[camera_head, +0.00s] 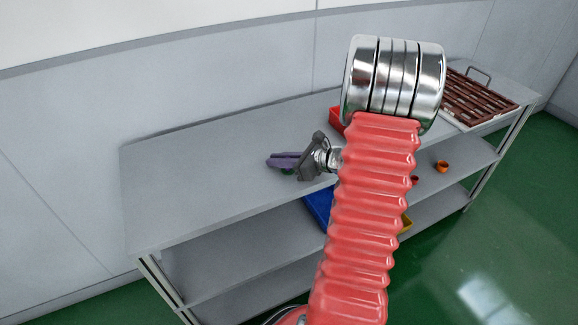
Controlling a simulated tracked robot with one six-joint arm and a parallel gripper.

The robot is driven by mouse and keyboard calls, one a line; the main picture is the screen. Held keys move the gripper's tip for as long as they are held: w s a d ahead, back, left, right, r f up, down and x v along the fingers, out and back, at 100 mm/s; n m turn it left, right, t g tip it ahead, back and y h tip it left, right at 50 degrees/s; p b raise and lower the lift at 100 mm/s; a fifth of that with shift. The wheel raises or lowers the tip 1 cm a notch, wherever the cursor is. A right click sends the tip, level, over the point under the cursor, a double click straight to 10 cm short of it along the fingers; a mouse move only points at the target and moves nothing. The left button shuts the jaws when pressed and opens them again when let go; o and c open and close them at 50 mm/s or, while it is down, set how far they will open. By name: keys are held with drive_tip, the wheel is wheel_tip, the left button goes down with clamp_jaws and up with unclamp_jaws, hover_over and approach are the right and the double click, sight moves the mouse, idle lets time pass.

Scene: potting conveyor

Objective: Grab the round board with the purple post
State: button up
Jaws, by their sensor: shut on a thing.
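My gripper (285,162) is low over the left-middle part of the grey table top, at the end of my red ribbed arm. Its dark palm faces left. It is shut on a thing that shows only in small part. Purple shapes lie at the jaws, and I cannot tell how much of them is the post and how much is finger.
The grey table (190,190) is clear to the left. A red bin (336,121) stands behind my arm. A brown slotted tray (478,97) lies at the right end. A blue bin (319,205) and an orange pot (442,166) are on the lower shelf. A wall runs behind.

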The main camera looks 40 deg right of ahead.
clamp_jaws()
wheel_tip(320, 180, up, 10)
idle(0.6)
idle(0.5)
